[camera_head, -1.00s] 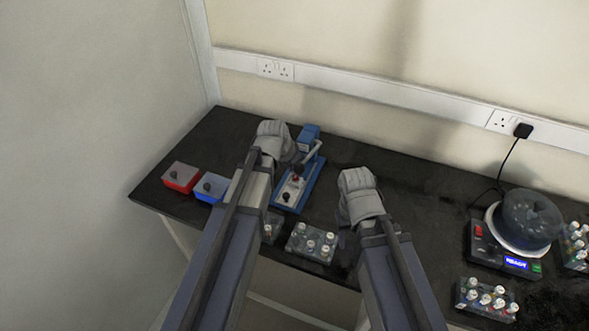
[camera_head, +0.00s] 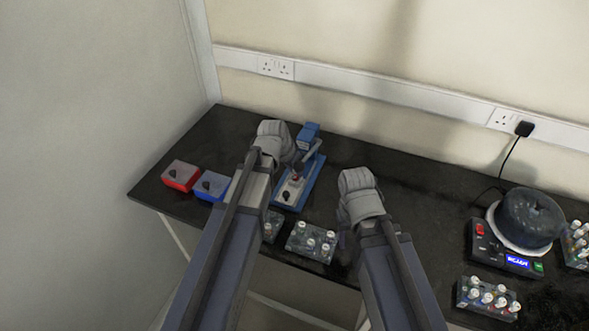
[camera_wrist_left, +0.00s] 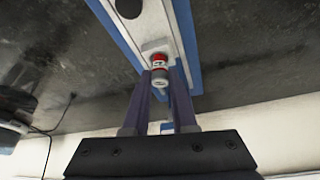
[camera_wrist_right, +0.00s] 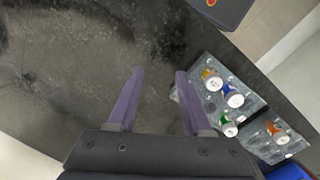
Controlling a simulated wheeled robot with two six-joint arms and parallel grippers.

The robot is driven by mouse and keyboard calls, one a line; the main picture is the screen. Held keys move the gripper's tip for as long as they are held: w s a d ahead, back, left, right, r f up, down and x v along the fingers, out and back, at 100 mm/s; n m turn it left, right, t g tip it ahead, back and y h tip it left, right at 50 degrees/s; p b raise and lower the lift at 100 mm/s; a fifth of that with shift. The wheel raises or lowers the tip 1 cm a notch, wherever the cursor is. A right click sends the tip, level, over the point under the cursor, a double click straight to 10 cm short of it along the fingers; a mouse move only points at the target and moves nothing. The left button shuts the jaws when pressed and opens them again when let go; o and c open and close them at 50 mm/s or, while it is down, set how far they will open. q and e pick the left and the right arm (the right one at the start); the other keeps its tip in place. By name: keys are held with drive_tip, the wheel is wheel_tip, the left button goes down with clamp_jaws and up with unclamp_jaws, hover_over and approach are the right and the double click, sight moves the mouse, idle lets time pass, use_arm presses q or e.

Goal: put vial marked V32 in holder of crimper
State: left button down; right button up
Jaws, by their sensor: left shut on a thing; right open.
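My left gripper (camera_wrist_left: 160,82) is shut on a vial (camera_wrist_left: 160,68) with a red band and a grey-white cap. Its marking is too small to read. The vial is at the pale block on the crimper's base plate (camera_wrist_left: 185,40), cap towards the wrist camera; I cannot tell whether it is seated. The blue crimper (camera_head: 308,182) stands on the bench, partly hidden behind my left arm in the head view. My right gripper (camera_wrist_right: 160,76) is open and empty above the bench, beside a clear rack of vials (camera_wrist_right: 247,118).
Red (camera_head: 181,177) and blue (camera_head: 209,188) boxes stand left of the crimper. Vial racks (camera_head: 312,243) sit at the front edge, and another (camera_head: 487,299) stands at right by a round-topped device (camera_head: 508,262) reading READY. The bench behind my right gripper is clear.

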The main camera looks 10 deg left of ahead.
use_arm(q)
drive_tip(key=shift+f+b, duration=0.5)
drive_tip(key=shift+f, duration=0.05)
use_arm(e)
drive_tip(key=shift+f, duration=0.5)
use_arm(q)
drive_tip(key=shift+c, duration=1.6)
unclamp_jaws()
drive_tip(key=shift+r, duration=0.1)
use_arm(e)
drive_tip(key=shift+r, duration=0.1)
use_arm(q)
drive_tip(key=shift+r+p, duration=2.95)
drive_tip(key=shift+p, duration=0.05)
use_arm(e)
drive_tip(key=shift+r, duration=2.95)
